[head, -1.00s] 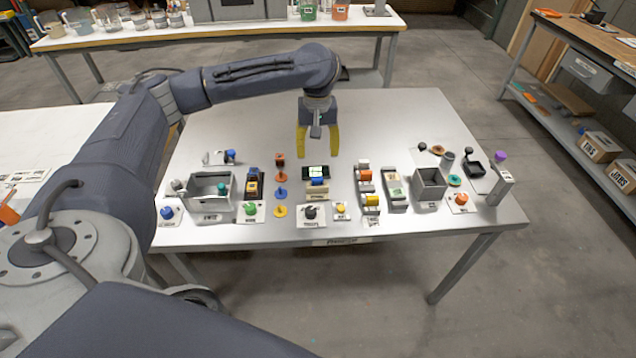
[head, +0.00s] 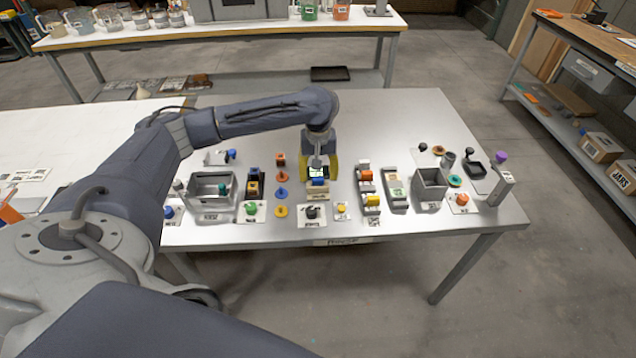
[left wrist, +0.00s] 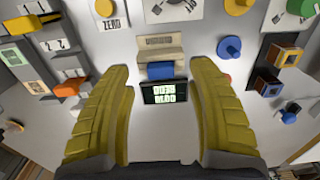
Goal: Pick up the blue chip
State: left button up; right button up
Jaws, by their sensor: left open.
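A small blue block (head: 318,182), which looks like the blue chip, sits on a pale stand (head: 318,192) by a dark display. In the left wrist view the blue block (left wrist: 160,71) lies between the display (left wrist: 165,93) and the stand's beige body (left wrist: 160,47). My left gripper (head: 320,173) is open above the stand, its yellow fingers either side of the display. My right gripper is not in view.
Left of the stand is a column of coloured knobbed discs, including a blue one (head: 281,191). A black knob (head: 311,212) stands in front and coloured blocks (head: 366,176) to the right. Grey bins (head: 429,186) stand farther out. The table's back half is clear.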

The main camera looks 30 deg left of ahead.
aim_at(318, 179)
pick_arm(q)
jog(key=shift+f, duration=1.9)
jog(key=c, duration=1.2)
jog(key=shift+r, duration=0.15)
